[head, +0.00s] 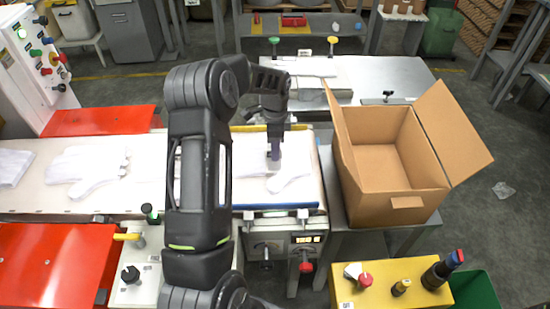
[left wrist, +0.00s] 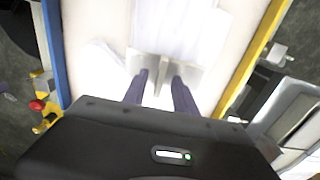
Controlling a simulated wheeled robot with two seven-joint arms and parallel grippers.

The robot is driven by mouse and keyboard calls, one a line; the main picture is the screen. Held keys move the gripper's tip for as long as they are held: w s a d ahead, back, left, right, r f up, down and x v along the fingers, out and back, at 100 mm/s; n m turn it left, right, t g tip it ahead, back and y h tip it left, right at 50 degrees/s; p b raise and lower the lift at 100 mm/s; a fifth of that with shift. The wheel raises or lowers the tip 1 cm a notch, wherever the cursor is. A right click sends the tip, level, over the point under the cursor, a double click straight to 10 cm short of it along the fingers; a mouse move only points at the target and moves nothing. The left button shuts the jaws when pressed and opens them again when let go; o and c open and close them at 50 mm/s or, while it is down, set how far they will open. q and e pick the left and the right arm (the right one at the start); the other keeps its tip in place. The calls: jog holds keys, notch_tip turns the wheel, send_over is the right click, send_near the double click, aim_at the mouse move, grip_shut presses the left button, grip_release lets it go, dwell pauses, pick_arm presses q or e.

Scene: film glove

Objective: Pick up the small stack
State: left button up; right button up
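A small white stack of thin gloves (head: 291,182) lies flat near the right end of the white conveyor belt (head: 135,200). My left gripper (head: 274,153) points down at this stack, with its tips at or just above it. In the left wrist view the gripper's pale flat fingertips (left wrist: 164,74) are close together, over or against white material (left wrist: 180,25). I cannot tell whether they pinch any of it. More white material (left wrist: 103,62) shows beside the fingers. My arm hides part of the belt. My right gripper is not in view.
More white gloves (head: 92,170) lie farther left on the belt. An open, empty-looking cardboard box (head: 385,165) stands on a grey table right of the belt's end. A yellow control box (head: 385,290) sits in front, and a metal table (head: 385,78) stands behind.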

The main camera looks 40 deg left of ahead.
pick_arm(q)
jog(key=shift+f, duration=0.4)
grip_shut()
dwell(0.4)
dwell(1.1)
